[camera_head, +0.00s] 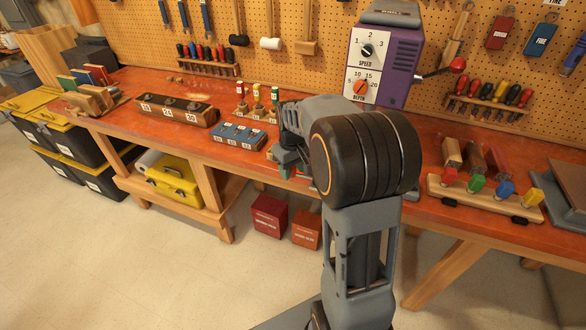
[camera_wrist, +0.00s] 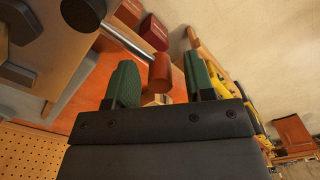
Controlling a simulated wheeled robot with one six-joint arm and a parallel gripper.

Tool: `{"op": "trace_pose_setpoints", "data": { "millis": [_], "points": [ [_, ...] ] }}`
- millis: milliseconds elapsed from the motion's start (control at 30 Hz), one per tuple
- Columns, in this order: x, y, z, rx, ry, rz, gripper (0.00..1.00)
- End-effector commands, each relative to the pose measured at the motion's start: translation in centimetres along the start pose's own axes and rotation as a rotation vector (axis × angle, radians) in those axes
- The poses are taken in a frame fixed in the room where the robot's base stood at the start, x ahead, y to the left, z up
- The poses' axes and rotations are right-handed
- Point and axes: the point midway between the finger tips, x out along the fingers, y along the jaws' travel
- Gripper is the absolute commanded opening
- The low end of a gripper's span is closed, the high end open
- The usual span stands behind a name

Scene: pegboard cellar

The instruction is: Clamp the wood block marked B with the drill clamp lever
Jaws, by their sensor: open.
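My gripper (camera_head: 289,170) is at the bench's front edge in the head view, partly hidden by my arm. In the wrist view my gripper (camera_wrist: 161,83) is open, with green fingers on either side of an orange-brown, rounded handle-like piece (camera_wrist: 160,70). A metal rod (camera_wrist: 128,42) runs up to this piece, which looks like the clamp lever's handle. I cannot tell whether a finger touches it. The purple drill (camera_head: 399,60) stands behind my arm; its base is hidden. No block marked B can be made out.
Left on the red bench (camera_head: 130,92) are a numbered block holder (camera_head: 177,110) and a blue tray (camera_head: 238,135). A wooden rack with coloured pieces (camera_head: 485,199) stands right. The drill's red-knobbed lever (camera_head: 458,65) sticks out right. Red (camera_head: 269,216) and orange (camera_head: 306,229) boxes stand below.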

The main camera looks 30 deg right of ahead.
Motion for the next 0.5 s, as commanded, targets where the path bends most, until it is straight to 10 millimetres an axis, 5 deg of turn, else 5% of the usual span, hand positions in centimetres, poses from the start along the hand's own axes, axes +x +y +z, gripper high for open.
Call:
{"op": "trace_pose_setpoints", "data": {
  "millis": [267, 500],
  "points": [
    [0.07, -0.01, 0.0, 0.0, 0.0, 0.0, 0.48],
    [0.05, -0.02, 0.0, 0.0, 0.0, 0.0, 0.25]
  ]
}}
